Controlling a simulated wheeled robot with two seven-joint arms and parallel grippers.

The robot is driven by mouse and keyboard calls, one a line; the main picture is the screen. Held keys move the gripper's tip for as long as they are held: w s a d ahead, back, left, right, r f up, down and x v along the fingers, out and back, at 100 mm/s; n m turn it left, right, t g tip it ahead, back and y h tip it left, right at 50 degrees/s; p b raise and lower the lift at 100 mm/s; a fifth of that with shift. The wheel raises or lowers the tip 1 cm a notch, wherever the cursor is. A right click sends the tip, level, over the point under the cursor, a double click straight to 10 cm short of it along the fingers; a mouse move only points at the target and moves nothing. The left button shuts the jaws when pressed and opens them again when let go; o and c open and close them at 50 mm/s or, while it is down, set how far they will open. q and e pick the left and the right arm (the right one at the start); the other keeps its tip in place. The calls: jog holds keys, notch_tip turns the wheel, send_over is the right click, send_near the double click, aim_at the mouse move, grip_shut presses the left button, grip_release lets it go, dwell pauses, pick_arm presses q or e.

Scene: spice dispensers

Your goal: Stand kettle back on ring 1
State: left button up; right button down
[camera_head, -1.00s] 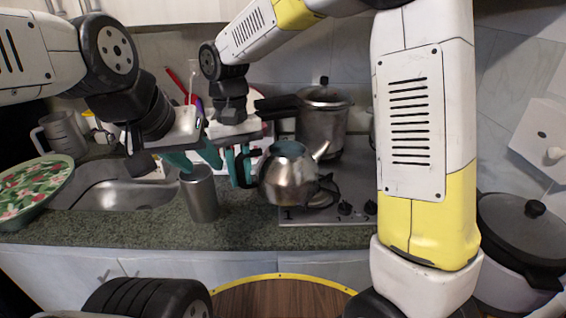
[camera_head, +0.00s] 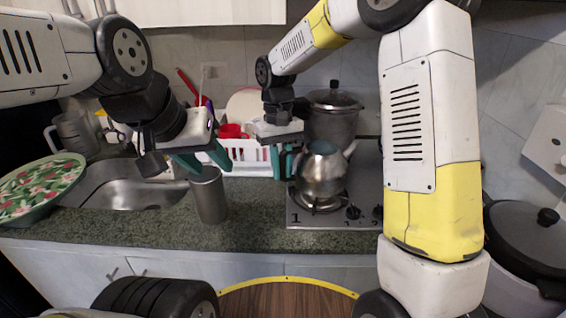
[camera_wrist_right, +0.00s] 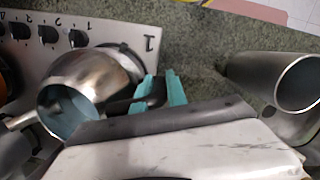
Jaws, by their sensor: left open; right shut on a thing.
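The steel kettle (camera_head: 322,172) is upright over ring 1 (camera_head: 318,206) at the front left of the hob; the frames do not clearly show whether its base touches. My right gripper (camera_head: 283,163) is shut on the kettle's black handle, at the kettle's left side. In the right wrist view the kettle (camera_wrist_right: 88,80) shows from above with its opening visible, and part of ring 1 shows beside the label "1". My left gripper (camera_head: 203,160) is open and empty above a metal cup (camera_head: 209,198).
A pressure cooker (camera_head: 333,118) stands at the back of the hob. A white rack (camera_head: 246,152) with dishes is behind my right gripper. The sink (camera_head: 120,188) is at left, with a patterned plate (camera_head: 38,185). The counter between cup and hob is clear.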

jog(key=shift+f, duration=0.5)
jog(key=shift+f, duration=0.5)
jog(key=c, duration=1.3)
grip_release()
jog(key=r, duration=0.4)
jog(key=w+r, duration=0.1)
jog(key=r, duration=0.8)
jog(key=shift+w+a, duration=0.3)
jog(key=shift+a, duration=0.05)
